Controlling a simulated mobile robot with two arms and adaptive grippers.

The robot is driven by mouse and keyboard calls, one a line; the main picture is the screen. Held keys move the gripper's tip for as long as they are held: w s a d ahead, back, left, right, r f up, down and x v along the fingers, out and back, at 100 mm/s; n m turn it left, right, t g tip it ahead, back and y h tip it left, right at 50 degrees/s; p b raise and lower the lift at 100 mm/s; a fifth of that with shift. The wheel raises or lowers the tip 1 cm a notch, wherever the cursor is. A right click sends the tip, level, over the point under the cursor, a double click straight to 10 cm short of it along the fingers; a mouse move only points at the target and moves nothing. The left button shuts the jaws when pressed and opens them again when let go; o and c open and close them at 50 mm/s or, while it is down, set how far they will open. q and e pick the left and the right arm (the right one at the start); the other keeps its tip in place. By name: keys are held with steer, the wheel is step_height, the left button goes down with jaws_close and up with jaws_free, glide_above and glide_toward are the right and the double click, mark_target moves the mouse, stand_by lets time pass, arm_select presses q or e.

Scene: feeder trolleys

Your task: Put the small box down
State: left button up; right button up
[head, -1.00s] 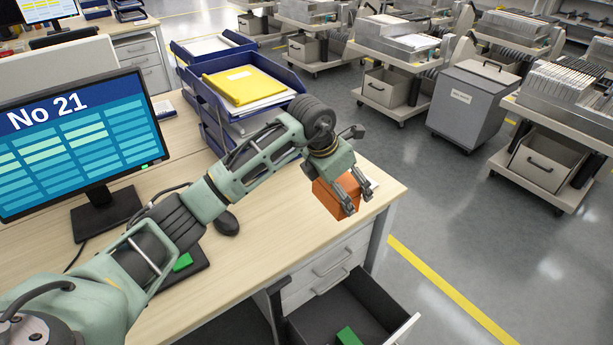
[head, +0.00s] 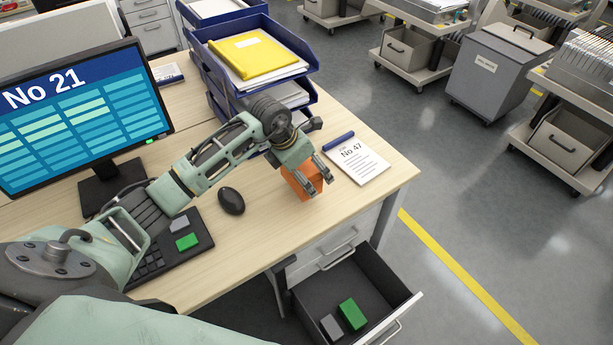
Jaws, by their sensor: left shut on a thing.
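The small orange box (head: 297,187) is at my left gripper (head: 322,182), which is shut on it. The gripper hides part of the box. The box is over the desk top (head: 245,245), left of a white sheet reading "No 47" (head: 359,163). I cannot tell whether its underside touches the desk. My right gripper is not in view.
A monitor (head: 85,120), a mouse (head: 231,201) and a keyboard (head: 150,262) with a green and a grey block on it are on the left. Blue trays (head: 290,42) stand behind. An open drawer (head: 375,283) holds a green and a grey block. Bare desk lies in front of the box.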

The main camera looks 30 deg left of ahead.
arm_select(q)
steer(key=shift+f+p, duration=0.45)
steer(key=shift+f, duration=1.55)
steer(key=shift+f, duration=0.15)
steer(key=o, duration=1.1)
steer(key=b+v, duration=0.1)
steer(key=v, duration=1.1)
steer(key=shift+s, duration=0.1)
